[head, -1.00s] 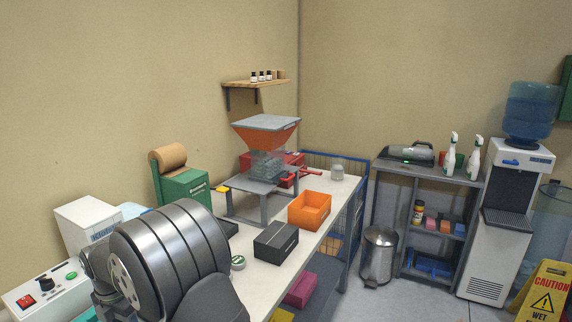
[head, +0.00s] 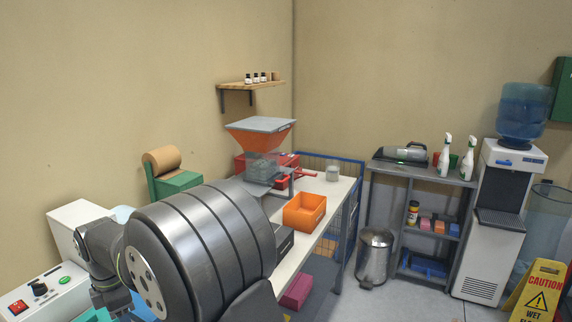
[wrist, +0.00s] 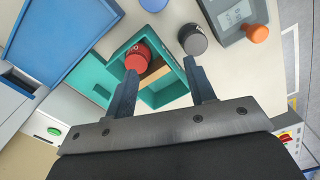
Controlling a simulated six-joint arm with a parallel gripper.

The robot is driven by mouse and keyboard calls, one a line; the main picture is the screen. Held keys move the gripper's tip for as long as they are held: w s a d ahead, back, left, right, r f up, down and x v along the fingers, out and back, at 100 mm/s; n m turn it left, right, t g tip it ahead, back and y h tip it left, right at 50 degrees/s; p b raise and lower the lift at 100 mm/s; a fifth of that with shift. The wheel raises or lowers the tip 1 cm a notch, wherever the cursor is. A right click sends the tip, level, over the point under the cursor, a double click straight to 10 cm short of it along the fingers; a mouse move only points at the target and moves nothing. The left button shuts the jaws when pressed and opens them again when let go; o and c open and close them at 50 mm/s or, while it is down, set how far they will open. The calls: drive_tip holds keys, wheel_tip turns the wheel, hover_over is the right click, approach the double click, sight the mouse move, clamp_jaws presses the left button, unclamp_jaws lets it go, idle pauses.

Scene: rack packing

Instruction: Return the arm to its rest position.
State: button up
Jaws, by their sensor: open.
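My gripper (wrist: 162,78) shows in the wrist view with its two dark fingers apart and nothing held between them. Below the fingers is a teal tray (wrist: 112,72) with a red-capped item (wrist: 138,57) and a brown block inside it. The fingertips overlap the tray in the picture; I cannot tell their height above it. In the head view my large grey arm link fills the lower middle, and the fingers are hidden.
A dark-capped jar (wrist: 192,39) stands right of the teal tray, beside a grey device (wrist: 236,16) and an orange knob (wrist: 257,33). A blue lid or tray (wrist: 66,38) lies left. On the bench are an orange bin (head: 304,211) and an orange hopper (head: 258,140).

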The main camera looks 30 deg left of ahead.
drive_tip(key=d+m, duration=1.1)
drive_tip(key=m, duration=0.1)
drive_tip(key=s+a+f, duration=0.1)
drive_tip(key=s, duration=0.1)
drive_tip(key=s+a+f, duration=0.3)
drive_tip(key=s, duration=0.2)
drive_tip(key=shift+a+f, duration=0.25)
drive_tip(key=shift+f, duration=0.15)
drive_tip(key=shift+o, duration=0.2)
drive_tip(key=o, duration=1.1)
drive_tip(key=shift+c, duration=0.2)
drive_tip(key=w+a+r+m+y, duration=0.1)
drive_tip(key=w+a+r+y, duration=0.15)
drive_tip(key=a+r, duration=0.5)
drive_tip(key=w+a+r+m+y, duration=0.1)
drive_tip(key=w+a+r+y, duration=0.1)
drive_tip(key=w+a+r, duration=0.35)
drive_tip(key=s+a+f, duration=0.2)
drive_tip(key=a+f, duration=0.2)
drive_tip(key=f, duration=0.2)
drive_tip(key=shift+a+f, duration=0.2)
drive_tip(key=shift+f, duration=0.15)
drive_tip(key=v, duration=1)
